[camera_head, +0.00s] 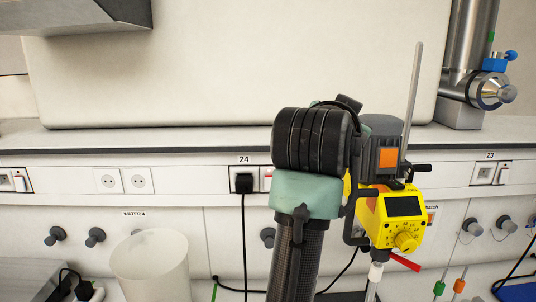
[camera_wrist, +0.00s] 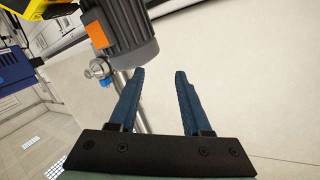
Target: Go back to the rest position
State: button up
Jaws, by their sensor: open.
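My gripper (camera_wrist: 158,75) shows in the wrist view with its two dark blue fingers apart and nothing between them. In the head view my arm rises in the middle of the picture, and its fingers are hidden there. Behind my fingers in the wrist view is a grey motor (camera_wrist: 120,30) with an orange label, part of a lab stirrer. In the head view the stirrer has a yellow control box (camera_head: 395,215) just right of my arm. I cannot tell how much room lies between my arm and the stirrer.
A white shelf (camera_head: 120,140) runs along the wall with sockets below it. A white beaker (camera_head: 150,268) stands at the lower left. A steel cylinder (camera_head: 475,40) stands at the upper right. A thin metal rod (camera_head: 412,95) rises beside the stirrer. Black cables hang below the sockets.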

jog(key=s+a+r+n+t+y+b, duration=0.1)
jog(key=s+a+r+n+t+y, duration=0.1)
jog(key=s, duration=0.6)
jog(key=s+a+r+n+t+y+b, duration=0.1)
jog(key=s+a+r+n+t+y, duration=0.1)
jog(key=s+a+r+n+t, duration=0.2)
jog(key=s+a+r+n+t+y+b, duration=0.1)
jog(key=s+a+t, duration=0.5)
jog(key=s, duration=0.6)
notch_tip(320, 180, up, 2)
jog(key=shift+a+n+y, duration=0.4)
jog(key=shift+n+y, duration=0.4)
jog(key=shift+n, duration=0.2)
jog(key=shift+f, duration=0.1)
